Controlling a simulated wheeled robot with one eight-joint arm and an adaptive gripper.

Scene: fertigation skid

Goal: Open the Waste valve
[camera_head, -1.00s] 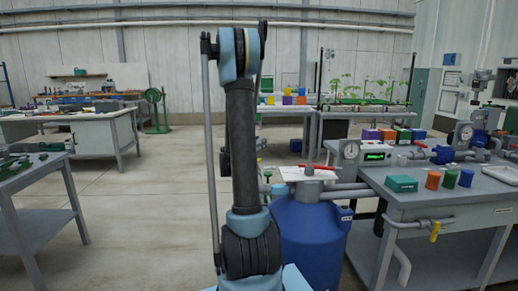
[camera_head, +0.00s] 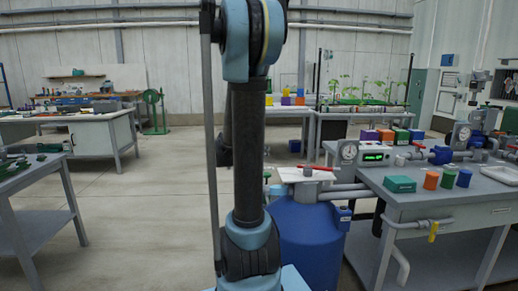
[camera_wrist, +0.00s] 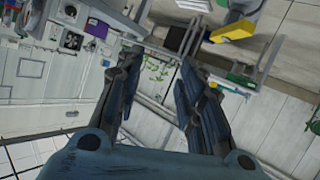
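No readable label marks the Waste valve, so I cannot tell which valve it is. In the head view, a yellow valve handle (camera_head: 433,232) hangs on the grey pipe along the front of the right bench. A red lever (camera_head: 318,168) lies level on top of the blue tank (camera_head: 311,240). A small green handle (camera_head: 267,175) stands just left of the tank. My gripper (camera_wrist: 160,85) shows in the wrist view with its dark fingers spread apart and nothing between them. It is hidden behind my arm or out of sight in the head view.
The right bench (camera_head: 480,200) carries a green box (camera_head: 399,184), coloured containers, a gauge (camera_head: 348,151) and a green display (camera_head: 373,156). A left table (camera_head: 32,185) stands near. Bare floor (camera_head: 140,220) lies between. Plants (camera_head: 375,88) stand on a back bench.

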